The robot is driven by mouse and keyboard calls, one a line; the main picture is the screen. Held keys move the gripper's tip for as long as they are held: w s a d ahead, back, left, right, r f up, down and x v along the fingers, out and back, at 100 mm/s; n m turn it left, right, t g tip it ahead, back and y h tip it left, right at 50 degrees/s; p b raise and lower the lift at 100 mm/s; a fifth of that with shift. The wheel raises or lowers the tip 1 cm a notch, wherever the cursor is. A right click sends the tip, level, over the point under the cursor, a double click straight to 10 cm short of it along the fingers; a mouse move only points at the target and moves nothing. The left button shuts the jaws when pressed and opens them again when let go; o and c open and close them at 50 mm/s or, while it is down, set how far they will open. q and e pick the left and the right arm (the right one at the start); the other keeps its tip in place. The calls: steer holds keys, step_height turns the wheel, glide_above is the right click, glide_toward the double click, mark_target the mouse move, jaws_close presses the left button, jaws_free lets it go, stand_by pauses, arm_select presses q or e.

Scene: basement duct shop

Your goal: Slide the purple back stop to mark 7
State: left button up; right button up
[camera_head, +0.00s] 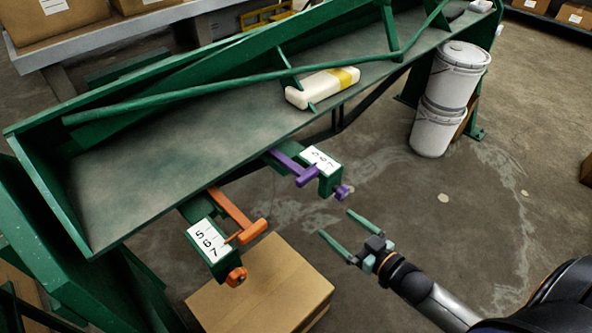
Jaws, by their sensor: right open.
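The purple back stop (290,163) is a T-shaped bar on a green bracket at the front edge of the green machine bed (170,160). Its crosspiece lies beside a white number plate (322,158) with small dark digits; which mark it lines up with is too small to tell. A purple knob (343,191) sticks out of the bracket's near end. My right gripper (336,223) is open and empty, its fingers pointing up-left toward the purple knob, just below it in the picture and apart from it. My left gripper is not in view.
An orange stop (232,210) with a plate (208,240) reading 5, 6, 7 sits to the left. A cardboard box (262,290) stands below it. A white bottle (322,88) lies on the bed. Stacked white buckets (457,72) stand right. The floor around my gripper is clear.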

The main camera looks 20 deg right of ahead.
mark_target(310, 177)
steer(key=w+d+r+n+t+y, duration=0.1)
steer(key=w+d+r+y, duration=0.1)
steer(key=w+r, duration=0.25)
steer(key=x, duration=1.1)
steer(key=shift+w+a+r, duration=0.15)
steer(key=shift+a+r, duration=0.05)
steer(key=shift+a, duration=0.05)
jaws_close()
stand_by(0.4)
